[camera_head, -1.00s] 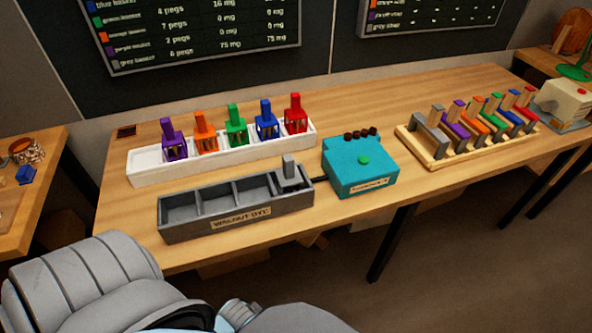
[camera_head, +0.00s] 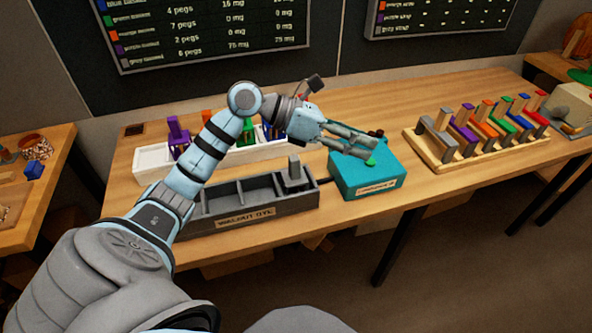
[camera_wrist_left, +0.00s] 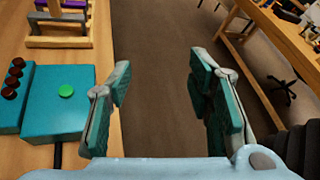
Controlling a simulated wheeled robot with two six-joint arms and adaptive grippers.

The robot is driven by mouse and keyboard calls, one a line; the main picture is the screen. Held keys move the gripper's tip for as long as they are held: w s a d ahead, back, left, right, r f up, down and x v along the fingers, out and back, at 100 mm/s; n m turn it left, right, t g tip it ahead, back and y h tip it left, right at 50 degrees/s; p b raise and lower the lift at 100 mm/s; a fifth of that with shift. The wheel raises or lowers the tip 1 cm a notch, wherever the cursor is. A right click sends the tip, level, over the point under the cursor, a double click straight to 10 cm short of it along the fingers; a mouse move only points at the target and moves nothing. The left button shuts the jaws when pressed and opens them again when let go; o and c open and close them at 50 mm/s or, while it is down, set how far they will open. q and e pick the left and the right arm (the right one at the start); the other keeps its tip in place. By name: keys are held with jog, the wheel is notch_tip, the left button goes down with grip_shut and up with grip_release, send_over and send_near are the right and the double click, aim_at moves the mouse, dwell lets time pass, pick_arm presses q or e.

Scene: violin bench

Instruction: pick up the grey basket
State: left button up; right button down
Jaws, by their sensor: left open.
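The grey basket (camera_head: 294,178) is a small basket with an upright grey handle. It sits in the right compartment of the dark grey divided tray (camera_head: 246,220), labelled "walnut dye". My left gripper (camera_head: 372,148) is open and empty. In the head view it appears over the teal box, up and to the right of the basket. In the left wrist view its two fingers (camera_wrist_left: 160,78) are spread apart with only floor visible between them. The basket does not show in the left wrist view. My right gripper is not in view.
The teal box (camera_head: 365,180) with a green button stands right of the tray. A white tray (camera_head: 152,162) with coloured baskets is behind, partly hidden by my left arm. A wooden rack (camera_head: 470,158) with coloured blocks stands farther right. The front bench edge is clear.

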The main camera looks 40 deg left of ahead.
pick_arm(q)
jog(key=a+f+g+y, duration=0.25)
jog(key=a+y, duration=0.25)
jog(key=a, duration=0.4)
jog(key=g+y, duration=0.2)
jog(key=y, duration=0.2)
send_near(291, 158)
jog(key=shift+n, duration=0.3)
jog(key=x, duration=1.2)
jog(key=shift+d, duration=0.1)
jog(key=shift+r, duration=0.1)
grip_shut()
